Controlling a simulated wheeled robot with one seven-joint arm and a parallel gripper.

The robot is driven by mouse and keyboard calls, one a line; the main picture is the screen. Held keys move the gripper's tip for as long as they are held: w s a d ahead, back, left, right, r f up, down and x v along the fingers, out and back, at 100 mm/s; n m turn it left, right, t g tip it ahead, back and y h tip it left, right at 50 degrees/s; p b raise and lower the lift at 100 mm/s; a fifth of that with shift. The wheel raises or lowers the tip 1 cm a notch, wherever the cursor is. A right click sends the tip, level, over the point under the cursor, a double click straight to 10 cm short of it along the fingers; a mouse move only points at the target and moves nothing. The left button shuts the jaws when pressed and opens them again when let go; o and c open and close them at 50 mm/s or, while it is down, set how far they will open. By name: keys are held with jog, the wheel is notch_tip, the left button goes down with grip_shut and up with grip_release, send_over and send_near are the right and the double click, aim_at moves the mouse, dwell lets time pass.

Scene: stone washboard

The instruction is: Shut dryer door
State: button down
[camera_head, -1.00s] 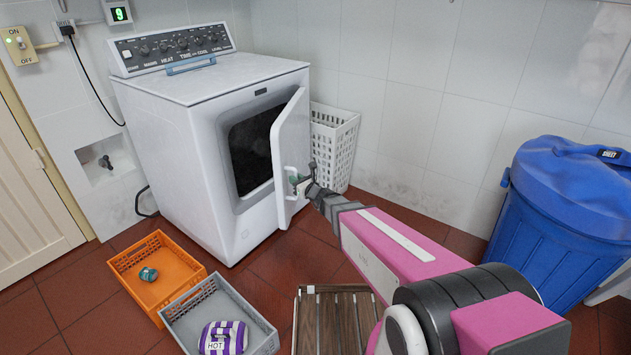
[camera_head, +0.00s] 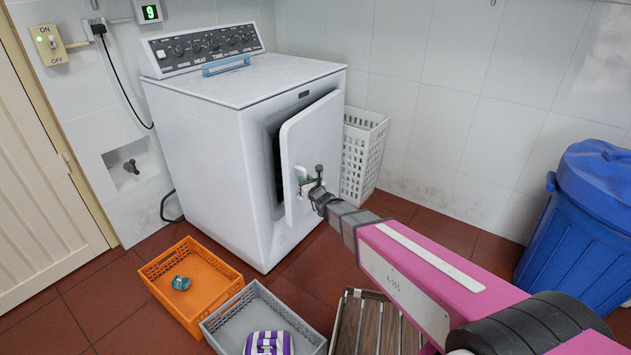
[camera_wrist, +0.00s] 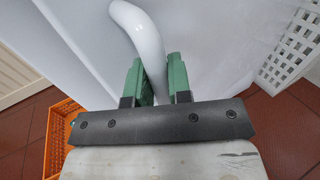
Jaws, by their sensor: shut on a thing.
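The white dryer (camera_head: 210,150) stands against the back wall. Its white door (camera_head: 308,140) is partly open, hinged at its right side, and the dark drum opening shows only as a narrow strip at the door's left. My gripper (camera_head: 306,187) is at the lower part of the door's outer face. In the wrist view its two green fingers (camera_wrist: 164,82) stand on either side of the curved white door handle (camera_wrist: 143,38) and are shut on it. The handle is mostly hidden by my gripper in the head view.
An orange crate (camera_head: 157,268) with a small teal can and a grey crate (camera_head: 213,325) with a purple striped item are on the floor in front. A white basket (camera_head: 362,160) stands right of the dryer. A blue bin (camera_head: 585,230) is at far right, a wooden slatted piece (camera_head: 346,325) below my arm.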

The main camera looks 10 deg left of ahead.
jog(key=shift+a, duration=0.4)
jog(key=shift+w, duration=0.1)
jog(key=c, duration=1.1)
grip_release()
jog(key=shift+o, duration=0.2)
jog(key=v, duration=1)
jog(key=shift+s+d, duration=0.2)
jog(key=shift+s, duration=0.2)
